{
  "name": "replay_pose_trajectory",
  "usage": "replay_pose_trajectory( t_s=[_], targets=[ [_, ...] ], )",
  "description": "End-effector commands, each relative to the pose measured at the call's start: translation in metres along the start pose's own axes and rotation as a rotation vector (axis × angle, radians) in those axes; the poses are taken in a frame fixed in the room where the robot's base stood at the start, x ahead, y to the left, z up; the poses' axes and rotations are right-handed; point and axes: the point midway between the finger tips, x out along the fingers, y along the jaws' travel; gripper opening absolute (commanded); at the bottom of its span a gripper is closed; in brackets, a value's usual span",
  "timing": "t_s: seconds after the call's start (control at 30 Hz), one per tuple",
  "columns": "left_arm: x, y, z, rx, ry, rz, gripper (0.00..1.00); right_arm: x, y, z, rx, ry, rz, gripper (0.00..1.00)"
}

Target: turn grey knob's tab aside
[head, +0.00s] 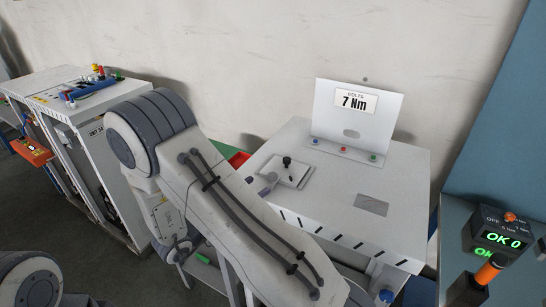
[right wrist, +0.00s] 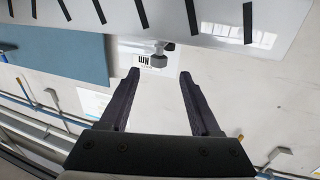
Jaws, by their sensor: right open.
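The grey knob (right wrist: 158,60) shows in the right wrist view, just beyond and between the fingertips, with a dark part beside it. My left gripper is out of view.
A black knob (head: 287,160) stands on a small plate on the dispenser. An upright panel (head: 355,130) reading 7 Nm rises at its back. A green OK display (head: 500,238) and an orange-handled tool (head: 490,269) are at right. A cabinet (head: 105,165) stands at left.

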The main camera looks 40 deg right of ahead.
Motion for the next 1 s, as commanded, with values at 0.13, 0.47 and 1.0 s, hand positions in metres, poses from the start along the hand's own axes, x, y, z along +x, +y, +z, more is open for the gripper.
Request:
replay_pose_trajectory(
  t_s=[0.13,0.47,1.0],
  targets=[
    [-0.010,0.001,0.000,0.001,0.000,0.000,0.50,0.018,0.005,-0.005,-0.005,0.011,0.019,0.64],
    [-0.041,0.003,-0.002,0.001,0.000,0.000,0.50,0.083,0.010,-0.006,-0.005,0.008,0.027,0.64],
    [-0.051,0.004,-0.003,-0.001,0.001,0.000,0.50,0.110,0.008,-0.002,-0.001,0.007,0.017,0.64]
  ],
)
